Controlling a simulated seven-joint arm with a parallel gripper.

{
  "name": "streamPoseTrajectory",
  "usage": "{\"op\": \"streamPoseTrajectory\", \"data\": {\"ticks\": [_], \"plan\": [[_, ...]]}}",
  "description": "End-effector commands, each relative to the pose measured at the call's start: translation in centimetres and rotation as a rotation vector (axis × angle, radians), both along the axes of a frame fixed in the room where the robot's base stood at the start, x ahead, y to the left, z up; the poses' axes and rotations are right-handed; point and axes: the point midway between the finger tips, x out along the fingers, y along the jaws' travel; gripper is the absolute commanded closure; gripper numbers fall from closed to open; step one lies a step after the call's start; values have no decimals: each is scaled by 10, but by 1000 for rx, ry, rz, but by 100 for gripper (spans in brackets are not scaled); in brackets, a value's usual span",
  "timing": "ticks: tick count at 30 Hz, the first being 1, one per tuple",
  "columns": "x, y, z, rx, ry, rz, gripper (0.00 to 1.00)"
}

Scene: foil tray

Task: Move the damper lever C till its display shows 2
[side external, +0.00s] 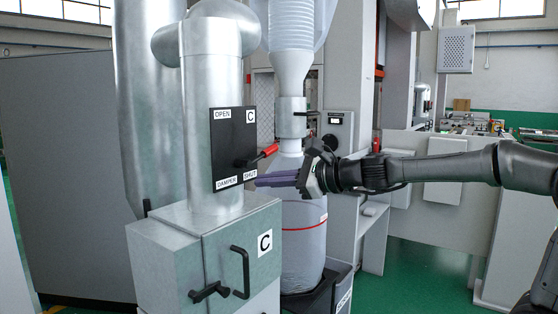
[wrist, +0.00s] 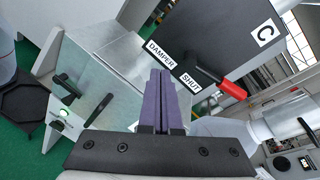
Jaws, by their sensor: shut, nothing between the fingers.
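The damper lever C (side external: 262,156) has a red grip and sits on a black plate (side external: 228,135) labelled OPEN, SHUT, DAMPER and C, on the silver duct. In the side view its red end points right and slightly up, just above the SHUT label. In the wrist view the lever's red grip (wrist: 232,90) lies right of my fingers, beside the SHUT label. My gripper (side external: 258,181) is shut and empty, its purple fingers just below the lever in the side view. In the wrist view its fingertips (wrist: 161,72) are near the plate's lower edge. I cannot tell if they touch. No readable lever display shows.
A grey metal cabinet (side external: 150,262) marked C, with black handles, stands below the duct. A translucent bag (side external: 303,240) hangs behind my fingers. A small dark panel (side external: 338,130) with a knob is on the machine behind.

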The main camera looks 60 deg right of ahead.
Motion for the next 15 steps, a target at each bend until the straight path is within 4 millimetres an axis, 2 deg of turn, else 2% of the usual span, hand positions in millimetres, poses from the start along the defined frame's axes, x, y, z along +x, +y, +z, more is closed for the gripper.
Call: {"op": "streamPoseTrajectory", "data": {"ticks": [1, 3, 6, 10, 12, 15], "plan": [[-3, -17, -2, 128, 3, -19, 100], [-8, -35, -2, 271, -5, -37, 100], [-17, -67, -2, 369, -26, -90, 100], [-28, -104, -7, 383, -39, -182, 100], [-32, -115, -8, 383, -43, -210, 100], [-32, -121, -9, 381, -44, -225, 100]]}}
